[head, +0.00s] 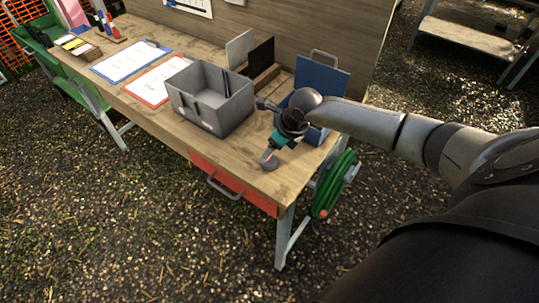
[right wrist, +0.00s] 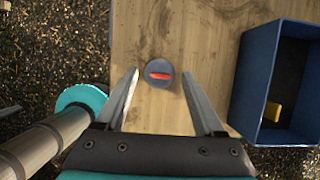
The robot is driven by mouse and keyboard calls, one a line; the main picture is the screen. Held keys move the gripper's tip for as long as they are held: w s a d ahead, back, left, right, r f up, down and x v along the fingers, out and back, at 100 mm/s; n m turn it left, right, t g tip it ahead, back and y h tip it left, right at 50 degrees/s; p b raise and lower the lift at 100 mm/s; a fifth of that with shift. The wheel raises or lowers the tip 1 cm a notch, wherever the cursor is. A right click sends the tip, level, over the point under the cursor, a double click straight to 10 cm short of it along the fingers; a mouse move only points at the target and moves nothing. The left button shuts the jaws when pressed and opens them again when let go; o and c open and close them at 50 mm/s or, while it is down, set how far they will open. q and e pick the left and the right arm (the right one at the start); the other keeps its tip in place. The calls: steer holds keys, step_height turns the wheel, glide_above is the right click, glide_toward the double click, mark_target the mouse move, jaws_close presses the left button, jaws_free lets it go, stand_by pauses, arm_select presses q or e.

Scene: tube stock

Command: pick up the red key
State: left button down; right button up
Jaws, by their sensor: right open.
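The red key (right wrist: 158,75) is a small red bar lying on a round grey disc (right wrist: 159,84) on the wooden table top, near its front right corner. In the head view the disc (head: 268,163) shows just below my right gripper (head: 270,151), with a bit of red at its top. In the right wrist view my right gripper (right wrist: 160,78) is open, with one fingertip on each side of the disc and nothing held. I cannot tell how high the fingertips are above the key. My left gripper is not in view.
A blue box (right wrist: 236,97) with a yellow piece (right wrist: 273,111) inside stands right of the key. A grey open bin (head: 205,118) stands left of my gripper. Clipboards (head: 131,62) lie farther left. A red drawer (head: 220,181) is under the front edge. The wood around the disc is clear.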

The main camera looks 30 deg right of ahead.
steer(key=shift+x, duration=1.2)
jaws_close()
